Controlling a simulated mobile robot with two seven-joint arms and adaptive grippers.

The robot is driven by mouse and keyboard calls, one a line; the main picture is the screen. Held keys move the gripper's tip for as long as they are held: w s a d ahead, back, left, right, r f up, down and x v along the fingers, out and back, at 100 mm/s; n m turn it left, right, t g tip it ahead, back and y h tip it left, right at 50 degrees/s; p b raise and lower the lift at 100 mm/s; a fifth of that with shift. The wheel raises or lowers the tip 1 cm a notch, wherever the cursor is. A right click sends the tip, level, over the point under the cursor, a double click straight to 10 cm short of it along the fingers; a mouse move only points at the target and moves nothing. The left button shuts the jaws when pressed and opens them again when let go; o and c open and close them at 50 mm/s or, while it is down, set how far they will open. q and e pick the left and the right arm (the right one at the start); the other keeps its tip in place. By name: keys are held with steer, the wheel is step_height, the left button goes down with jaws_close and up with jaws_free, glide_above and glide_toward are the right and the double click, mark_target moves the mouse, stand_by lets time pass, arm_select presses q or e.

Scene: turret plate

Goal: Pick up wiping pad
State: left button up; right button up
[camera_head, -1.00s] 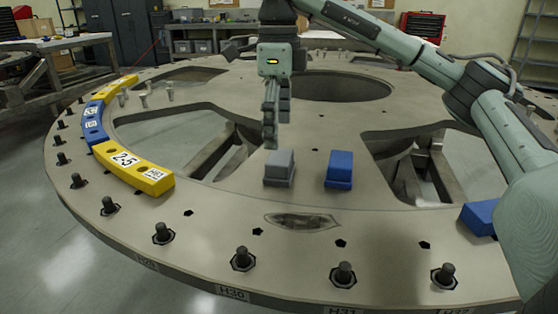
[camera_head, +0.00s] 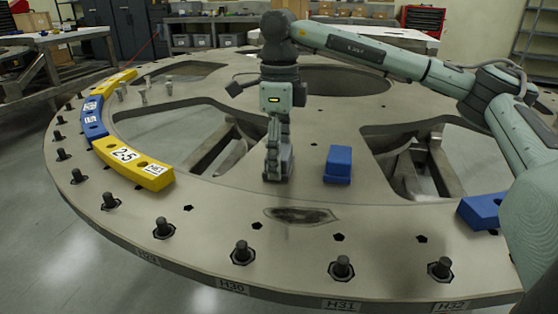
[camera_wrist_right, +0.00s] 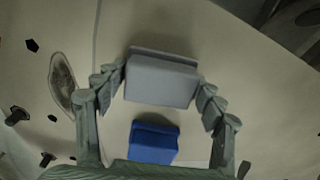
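A grey block-shaped pad (camera_wrist_right: 162,80) with a wider base lies on the turret plate (camera_head: 225,215). In the head view my right gripper (camera_head: 278,172) has come down over it and mostly hides it. In the right wrist view my right gripper (camera_wrist_right: 158,92) is open, with one finger on each side of the grey pad; whether they touch it is hard to tell. A similar blue pad (camera_head: 338,164) lies just right of the gripper, and it also shows in the right wrist view (camera_wrist_right: 152,142). My left gripper is not in view.
A dark oval patch (camera_head: 301,215) marks the plate in front. Studs with nuts (camera_head: 242,252) line the plate's rim. Yellow (camera_head: 131,165) and blue (camera_head: 92,117) curved segments lie at the left. Another blue piece (camera_head: 482,211) is at the right by my arm. Large cutouts open in the plate.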

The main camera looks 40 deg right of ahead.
steer(key=c, duration=0.6)
steer(key=shift+o, duration=0.2)
steer(key=shift+r, duration=0.15)
